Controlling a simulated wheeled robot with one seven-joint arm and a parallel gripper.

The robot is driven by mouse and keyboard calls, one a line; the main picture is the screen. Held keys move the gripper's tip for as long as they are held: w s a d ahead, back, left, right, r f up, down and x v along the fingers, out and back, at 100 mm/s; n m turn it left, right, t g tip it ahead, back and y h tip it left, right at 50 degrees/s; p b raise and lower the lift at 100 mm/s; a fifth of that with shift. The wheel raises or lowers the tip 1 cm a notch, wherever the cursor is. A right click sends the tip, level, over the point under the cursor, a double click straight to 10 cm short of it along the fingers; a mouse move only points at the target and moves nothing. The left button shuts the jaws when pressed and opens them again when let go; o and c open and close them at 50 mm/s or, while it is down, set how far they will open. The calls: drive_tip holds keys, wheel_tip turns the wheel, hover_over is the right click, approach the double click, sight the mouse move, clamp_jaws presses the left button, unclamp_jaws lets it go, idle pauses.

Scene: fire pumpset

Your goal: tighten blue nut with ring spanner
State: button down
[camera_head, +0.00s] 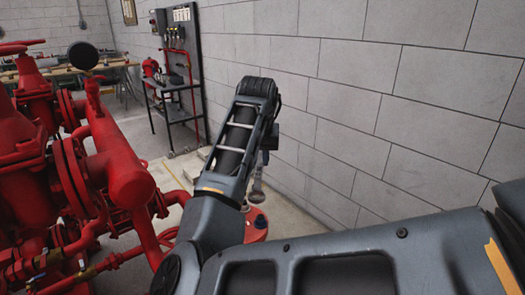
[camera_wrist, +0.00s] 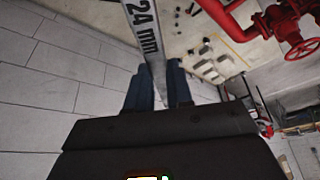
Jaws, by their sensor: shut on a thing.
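A grey metal spanner (camera_wrist: 147,40) marked "24 mm" runs up out of the top of the wrist view. My gripper (camera_wrist: 159,80) has its two blue fingers shut on the spanner. In the head view my gripper is mostly hidden behind my arm, and a grey piece that looks like the spanner's ring end (camera_head: 257,190) hangs below it, in front of the wall. The spanner's far end is cut off in the wrist view. I cannot make out the blue nut in either view.
Red pump pipework (camera_head: 120,170) fills the left of the head view; red pipes and a handwheel (camera_wrist: 305,48) show in the wrist view. A grey block wall (camera_head: 340,100) stands close on the right. A dark stand (camera_head: 178,110) is behind. A red object (camera_head: 256,225) stands on the floor.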

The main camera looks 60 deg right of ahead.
sight(261, 172)
drive_tip(key=shift+w+d+f, duration=0.1)
drive_tip(key=shift+d+f, duration=0.05)
drive_tip(key=shift+d, duration=0.25)
drive_tip(key=shift+p, duration=0.4)
drive_tip(key=shift+a+f+b, duration=0.1)
drive_tip(key=shift+f+b, duration=1.2)
drive_tip(key=shift+f, duration=1.2)
drive_tip(key=shift+f+b, duration=0.4)
drive_tip(key=shift+f, duration=1)
